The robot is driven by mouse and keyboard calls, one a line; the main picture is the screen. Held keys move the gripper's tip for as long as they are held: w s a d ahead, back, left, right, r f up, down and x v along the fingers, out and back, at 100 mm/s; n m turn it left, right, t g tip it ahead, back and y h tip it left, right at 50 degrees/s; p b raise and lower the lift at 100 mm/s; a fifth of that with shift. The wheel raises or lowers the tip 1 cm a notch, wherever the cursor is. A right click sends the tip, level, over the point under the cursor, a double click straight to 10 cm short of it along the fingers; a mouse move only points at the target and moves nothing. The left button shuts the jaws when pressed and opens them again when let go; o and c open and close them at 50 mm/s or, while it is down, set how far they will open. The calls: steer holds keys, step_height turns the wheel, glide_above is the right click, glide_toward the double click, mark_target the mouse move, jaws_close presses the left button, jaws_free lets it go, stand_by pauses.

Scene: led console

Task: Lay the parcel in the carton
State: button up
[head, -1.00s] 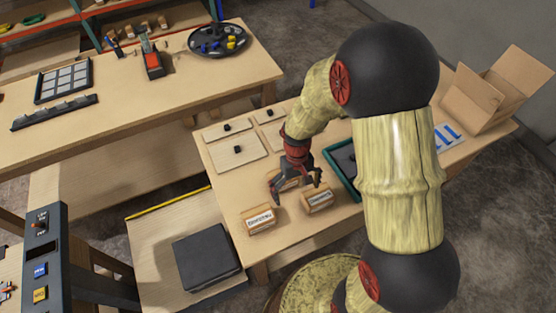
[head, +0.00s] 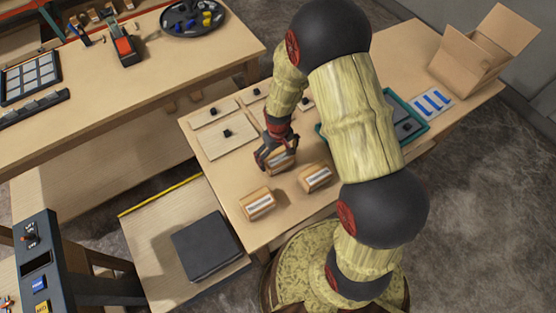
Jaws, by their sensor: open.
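Three small brown parcels with white labels lie on the near table: a left one (head: 258,204), a right one (head: 315,178) and a back one (head: 283,163). The labels are too small to read surely now. My gripper (head: 274,163) is open and points down at the back parcel, its fingers around or just above it; I cannot tell whether they touch it. The fingers hide part of that parcel. The open cardboard carton (head: 462,63) stands at the table's far right end, its flaps up. Its inside is mostly hidden.
A teal tray (head: 424,130) with dark contents is partly behind my arm. A card with blue strips (head: 432,103) lies beside the carton. Wooden lids with black knobs (head: 225,143) lie at the table's left. A black box (head: 206,247) sits on the low bench.

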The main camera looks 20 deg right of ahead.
step_height(320, 180, down, 3)
steer(key=shift+r, duration=0.2)
steer(key=shift+r, duration=0.1)
steer(key=c, duration=1.7)
